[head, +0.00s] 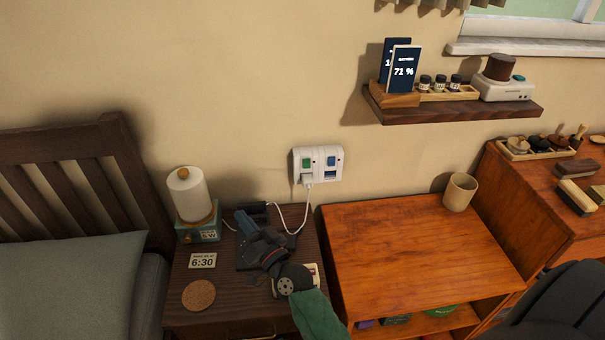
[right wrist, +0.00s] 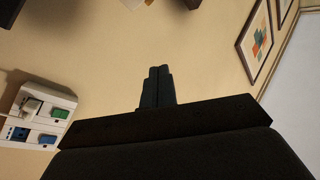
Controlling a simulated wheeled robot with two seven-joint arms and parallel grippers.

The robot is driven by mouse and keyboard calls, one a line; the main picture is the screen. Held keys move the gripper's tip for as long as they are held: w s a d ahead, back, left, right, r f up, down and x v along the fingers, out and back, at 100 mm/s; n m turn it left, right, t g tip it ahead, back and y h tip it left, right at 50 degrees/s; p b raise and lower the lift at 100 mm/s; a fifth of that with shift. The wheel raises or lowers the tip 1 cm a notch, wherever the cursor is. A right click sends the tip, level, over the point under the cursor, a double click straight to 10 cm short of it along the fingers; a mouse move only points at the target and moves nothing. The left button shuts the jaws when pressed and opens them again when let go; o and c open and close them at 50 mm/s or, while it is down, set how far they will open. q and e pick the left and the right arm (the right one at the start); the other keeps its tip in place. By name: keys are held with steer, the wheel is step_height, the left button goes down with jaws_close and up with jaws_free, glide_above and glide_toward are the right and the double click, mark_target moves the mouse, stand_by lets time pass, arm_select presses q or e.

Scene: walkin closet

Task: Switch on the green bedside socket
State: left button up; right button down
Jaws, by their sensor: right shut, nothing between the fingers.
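The white double socket (head: 318,178) is on the wall above the gap between the bedside table and the orange wooden cabinet. Its left half has a green switch (head: 307,163) with a white plug (head: 308,181) and cable below it. Its right half has a blue switch (head: 331,161). In the right wrist view the socket (right wrist: 40,95) appears turned at the left edge, with the green switch (right wrist: 60,113) visible. My right gripper (head: 246,222) is shut and empty over the bedside table, left of and lower than the socket. Its closed fingers (right wrist: 158,86) touch nothing visible. My left gripper is not in view.
The bedside table (head: 180,278) holds a lamp (head: 189,195), a 6:30 clock card (head: 202,261) and a round coaster (head: 198,295). A cup (head: 459,192) stands on the cabinet (head: 400,245). A wall shelf (head: 460,110) is at upper right. Wall around the socket is clear.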

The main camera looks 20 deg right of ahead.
steer(key=w+d+r+m+h, duration=0.2)
steer(key=w+d+m+h, duration=0.15)
steer(key=m+h, duration=0.45)
steer(key=w+d+r+m+h, duration=0.2)
steer(key=d+m+h, duration=0.3)
steer(key=m+h, duration=0.3)
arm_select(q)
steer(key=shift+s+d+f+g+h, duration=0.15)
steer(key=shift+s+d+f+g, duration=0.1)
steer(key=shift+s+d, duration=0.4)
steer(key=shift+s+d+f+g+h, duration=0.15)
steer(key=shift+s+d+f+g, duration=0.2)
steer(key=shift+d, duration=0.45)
arm_select(e)
steer(key=w+d+f+m+g+h, duration=0.2)
steer(key=d+f+m+g+h, duration=0.2)
steer(key=f+m+g, duration=0.4)
steer(key=shift+d+f+m+g+h, duration=0.15)
steer(key=shift+d+m+g+h, duration=0.25)
steer(key=shift+m+g, duration=1.3)
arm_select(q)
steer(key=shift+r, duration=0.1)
arm_select(e)
steer(key=shift+n+g, duration=0.5)
